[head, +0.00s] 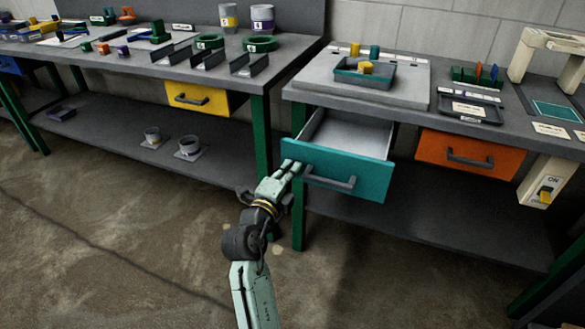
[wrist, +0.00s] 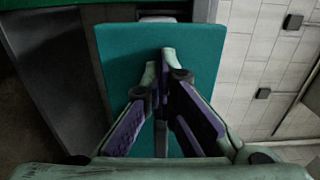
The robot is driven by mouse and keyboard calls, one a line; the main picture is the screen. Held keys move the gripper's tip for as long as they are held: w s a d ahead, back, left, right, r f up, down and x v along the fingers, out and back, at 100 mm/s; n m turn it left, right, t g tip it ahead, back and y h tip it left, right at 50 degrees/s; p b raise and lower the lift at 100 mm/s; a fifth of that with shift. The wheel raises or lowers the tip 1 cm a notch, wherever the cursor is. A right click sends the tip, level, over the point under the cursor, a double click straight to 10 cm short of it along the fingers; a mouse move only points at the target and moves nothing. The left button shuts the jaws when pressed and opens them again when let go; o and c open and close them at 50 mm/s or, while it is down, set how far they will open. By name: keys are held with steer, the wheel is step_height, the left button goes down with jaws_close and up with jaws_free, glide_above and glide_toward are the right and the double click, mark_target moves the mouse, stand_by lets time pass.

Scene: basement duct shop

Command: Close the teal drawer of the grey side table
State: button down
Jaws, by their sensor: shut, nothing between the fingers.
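The teal drawer (head: 362,178) of the grey side table (head: 415,113) stands pulled out, with its pale inside showing from above. Its front bears a dark bar handle (head: 330,180). My gripper (head: 293,166) is shut and empty, at the left part of the drawer front, left of the handle. In the wrist view the teal front (wrist: 125,55) fills the middle, and my gripper's fingertips (wrist: 161,64) point at it, close together. I cannot tell whether they touch it.
An orange drawer (head: 470,152) sits shut to the right. A second bench with a yellow drawer (head: 197,97) stands left. A green table leg (head: 298,220) is beside my gripper. The floor in front is clear.

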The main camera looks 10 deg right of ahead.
mark_target(317, 135)
stand_by(0.3)
steer(key=b+x, duration=1)
steer(key=x, duration=1.2)
steer(key=shift+f, duration=0.15)
steer(key=shift+w+d, duration=0.15)
steer(key=shift+w, duration=0.05)
steer(key=shift+r, duration=0.3)
